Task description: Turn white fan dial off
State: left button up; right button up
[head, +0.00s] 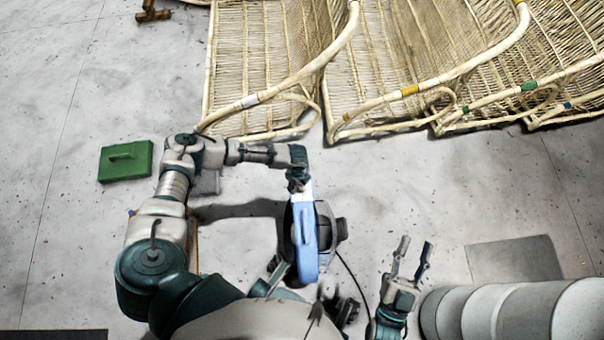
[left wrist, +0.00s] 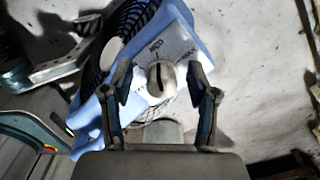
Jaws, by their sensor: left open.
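A blue fan (head: 305,240) with a dark grille stands on the floor in front of me. In the left wrist view its white control panel (left wrist: 176,43) bears dark lettering around a pale round dial (left wrist: 160,80). A dark line runs across the dial, roughly up and down in that picture. My left gripper (head: 297,185) is over the fan's far end. In the left wrist view its open fingers (left wrist: 162,70) stand on either side of the dial, with gaps to both sides. The dial is hidden in the head view. My right gripper (head: 413,258) is open and empty, right of the fan.
Woven rattan chairs (head: 265,60) fill the back. A green block-like tool (head: 126,161) lies at left. A black cable (head: 355,280) runs from the fan. Floor between is clear.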

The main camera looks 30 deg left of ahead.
aim_at(305, 188)
pick_arm(q)
jog(key=shift+a+f, duration=0.1)
jog(key=shift+f, duration=0.45)
jog(key=shift+d+f, duration=0.1)
jog(key=shift+d, duration=0.15)
jog(key=d, duration=0.1)
jog(key=d+r, duration=0.1)
jog(key=shift+d, duration=0.4)
jog(key=shift+c, duration=0.7)
jog(key=shift+a, duration=0.2)
jog(key=c, duration=0.4)
jog(key=shift+a+f, duration=0.2)
jog(key=shift+a, duration=0.4)
jog(key=shift+a+f, duration=0.2)
jog(key=shift+a, duration=0.35)
grip_shut()
jog(key=shift+s+f, duration=0.1)
jog(key=shift+d, duration=0.65)
jog(key=shift+d+r, duration=0.2)
jog(key=shift+d, duration=0.25)
jog(key=shift+s+a+f, duration=0.1)
jog(key=shift+a, duration=0.3)
jog(key=shift+a+f, duration=0.1)
jog(key=shift+a, duration=0.1)
jog(key=shift+d, duration=0.45)
jog(key=shift+a, duration=0.1)
pick_arm(e)
jog(key=d, duration=0.1)
jog(key=d+t, duration=0.1)
jog(key=shift+s+d+r+m, duration=0.3)
